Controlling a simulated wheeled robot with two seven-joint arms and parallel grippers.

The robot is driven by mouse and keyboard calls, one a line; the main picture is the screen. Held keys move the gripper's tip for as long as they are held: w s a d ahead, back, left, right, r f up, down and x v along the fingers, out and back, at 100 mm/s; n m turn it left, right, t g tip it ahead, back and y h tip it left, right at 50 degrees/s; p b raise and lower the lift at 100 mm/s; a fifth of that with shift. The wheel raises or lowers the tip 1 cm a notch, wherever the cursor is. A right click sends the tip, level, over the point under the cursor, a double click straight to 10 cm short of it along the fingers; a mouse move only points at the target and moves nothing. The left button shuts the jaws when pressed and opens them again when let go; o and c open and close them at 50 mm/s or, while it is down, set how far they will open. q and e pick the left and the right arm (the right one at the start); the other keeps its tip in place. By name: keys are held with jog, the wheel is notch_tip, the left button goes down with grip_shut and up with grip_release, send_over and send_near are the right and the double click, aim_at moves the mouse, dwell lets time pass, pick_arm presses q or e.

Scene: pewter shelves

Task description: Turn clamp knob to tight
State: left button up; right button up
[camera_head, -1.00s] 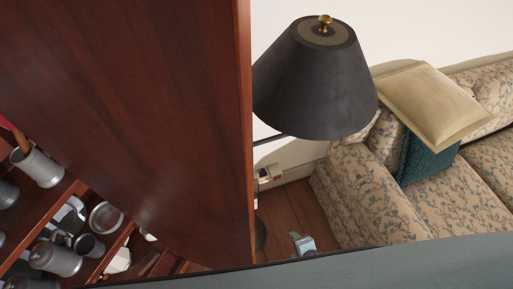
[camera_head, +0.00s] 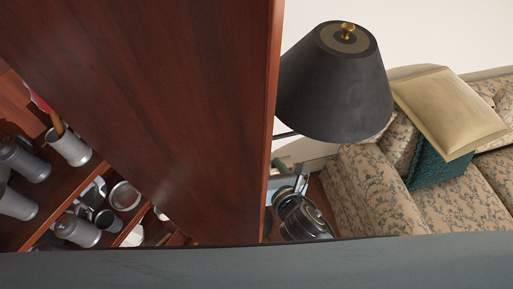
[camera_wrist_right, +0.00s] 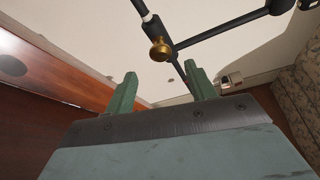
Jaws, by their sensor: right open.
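In the right wrist view a brass knob (camera_wrist_right: 160,48) sits on a joint of a black lamp stand, where dark rods meet. My right gripper (camera_wrist_right: 162,82) has its two green fingers spread, with nothing between them. The knob appears beyond the fingertips, between them in the picture and apart from them. In the head view my right arm shows beside the shelf edge below the dark lampshade (camera_head: 335,85); the knob is hidden there. My left gripper is in neither view.
A tall reddish wooden shelf side (camera_head: 150,90) stands left of the lamp. Pewter mugs (camera_head: 72,147) stand on shelves at the left. A floral sofa (camera_head: 375,185) with a cream cushion (camera_head: 448,110) is at the right. The gap between shelf and sofa is narrow.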

jog(key=x, duration=0.8)
jog(key=shift+s, duration=0.1)
jog(key=c, duration=1)
jog(key=shift+o, duration=0.2)
